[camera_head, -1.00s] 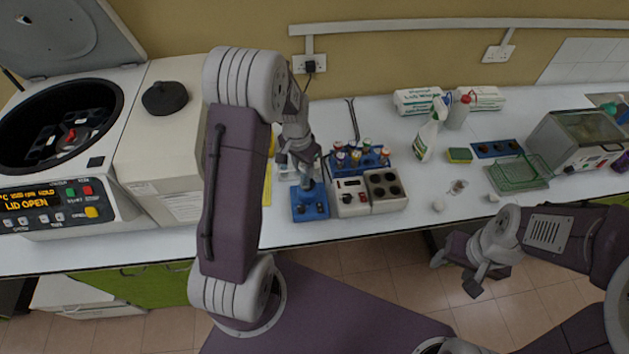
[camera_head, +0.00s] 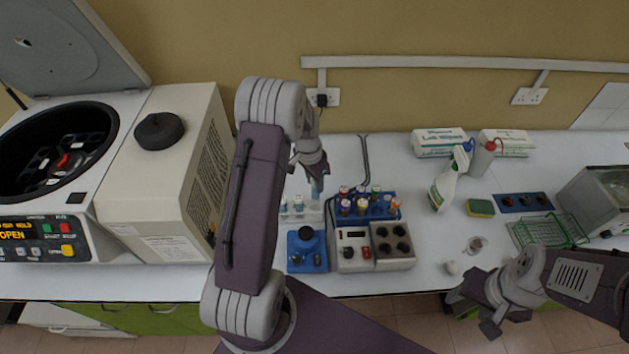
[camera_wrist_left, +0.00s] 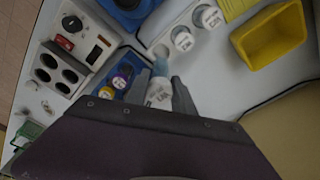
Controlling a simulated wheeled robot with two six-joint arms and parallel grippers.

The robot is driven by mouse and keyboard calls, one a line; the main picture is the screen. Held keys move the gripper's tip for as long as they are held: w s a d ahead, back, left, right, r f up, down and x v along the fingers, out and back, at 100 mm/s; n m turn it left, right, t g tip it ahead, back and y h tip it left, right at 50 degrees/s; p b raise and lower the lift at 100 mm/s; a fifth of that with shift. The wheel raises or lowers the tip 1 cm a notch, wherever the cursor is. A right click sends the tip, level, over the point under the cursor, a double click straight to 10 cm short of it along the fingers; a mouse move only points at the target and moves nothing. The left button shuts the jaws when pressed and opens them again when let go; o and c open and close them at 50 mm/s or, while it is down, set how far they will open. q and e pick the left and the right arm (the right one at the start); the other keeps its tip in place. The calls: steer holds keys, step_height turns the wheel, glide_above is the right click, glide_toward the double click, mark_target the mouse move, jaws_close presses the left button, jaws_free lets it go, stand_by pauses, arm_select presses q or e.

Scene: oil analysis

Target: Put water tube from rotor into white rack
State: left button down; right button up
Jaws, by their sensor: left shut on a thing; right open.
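My left gripper (camera_head: 316,180) is shut on a tube with a white cap, the water tube (camera_head: 317,188). In the left wrist view the labelled cap of this tube (camera_wrist_left: 159,90) sits between the fingers (camera_wrist_left: 160,98). The white rack (camera_head: 300,217) stands just below and left of the held tube in the head view. It holds two white-capped tubes (camera_wrist_left: 183,40), and an open hole (camera_wrist_left: 162,52) shows beside them, near the held tube. The rotor (camera_head: 62,165) lies inside the open centrifuge. My right gripper (camera_head: 478,312) is open and empty at the lower right.
A blue rack (camera_head: 378,210) of colour-capped tubes stands right of the white rack. A blue device (camera_head: 307,255) and a grey heater block (camera_head: 390,245) stand in front. The left wrist view shows a yellow bin (camera_wrist_left: 270,45). A spray bottle (camera_head: 450,180) stands further right.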

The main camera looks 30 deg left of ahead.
mark_target(315, 198)
arm_select(q)
step_height(315, 198, down, 9)
steer(key=b, duration=0.6)
steer(key=shift+w, duration=0.15)
steer(key=shift+s+r, duration=0.1)
steer(key=shift+s, duration=0.1)
steer(key=c, duration=1)
jaws_free()
steer(key=shift+w, duration=0.1)
steer(key=r, duration=0.6)
steer(key=s+r+b, duration=0.1)
steer(key=r, duration=0.2)
steer(key=shift+a, duration=0.25)
